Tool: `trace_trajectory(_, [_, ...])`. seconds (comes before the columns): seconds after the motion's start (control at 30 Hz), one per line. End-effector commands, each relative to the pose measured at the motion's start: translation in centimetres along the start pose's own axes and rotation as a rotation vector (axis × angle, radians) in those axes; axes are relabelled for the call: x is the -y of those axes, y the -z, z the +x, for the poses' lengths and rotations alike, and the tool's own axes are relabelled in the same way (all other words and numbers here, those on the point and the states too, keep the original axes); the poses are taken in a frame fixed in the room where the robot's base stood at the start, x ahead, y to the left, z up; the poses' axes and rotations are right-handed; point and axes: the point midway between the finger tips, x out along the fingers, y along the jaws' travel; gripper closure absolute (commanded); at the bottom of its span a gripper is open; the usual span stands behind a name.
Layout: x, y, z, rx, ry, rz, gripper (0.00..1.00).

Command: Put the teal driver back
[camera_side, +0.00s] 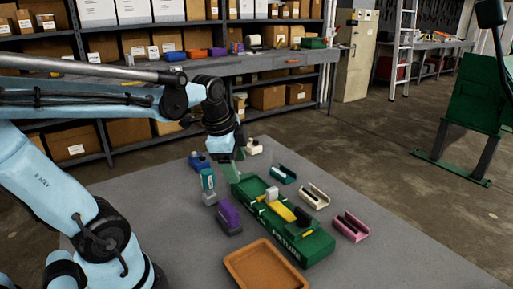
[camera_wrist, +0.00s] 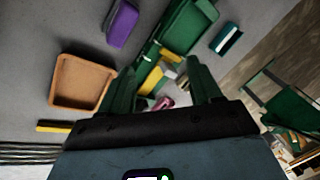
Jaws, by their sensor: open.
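The teal driver (camera_side: 208,182) stands upright on the grey table, on a grey foot, in the side view. I cannot make it out in the wrist view. A teal open holder (camera_side: 284,174) lies empty on the table beyond the green tray; it also shows in the wrist view (camera_wrist: 227,39). My gripper (camera_side: 232,168) is above the table, to the right of the teal driver and near the far end of the long green tray (camera_side: 318,247). Its green fingers are apart in the wrist view (camera_wrist: 164,72), with nothing held between them.
A yellow-and-white piece (camera_side: 280,207) lies in the green tray. Cream (camera_side: 314,195) and pink (camera_side: 350,227) holders lie right; a brown tray (camera_side: 233,268) is in front.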

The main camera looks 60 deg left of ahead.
Motion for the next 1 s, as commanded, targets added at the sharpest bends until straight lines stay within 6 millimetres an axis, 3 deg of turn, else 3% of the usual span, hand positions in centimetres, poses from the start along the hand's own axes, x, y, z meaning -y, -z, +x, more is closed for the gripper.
trace_trajectory(0.2, [-4.1, 3.5, 0.0, -0.155, 0.064, -0.389, 0.36])
trace_trajectory(0.43, [-7.0, 5.6, 0.1, -0.296, 0.044, -0.695, 0.36])
trace_trajectory(0.6, [-7.7, 6.1, 0.1, -0.333, 0.028, -0.780, 0.36])
trace_trajectory(1.0, [-7.6, 6.1, 0.1, -0.334, 0.028, -0.787, 0.36])
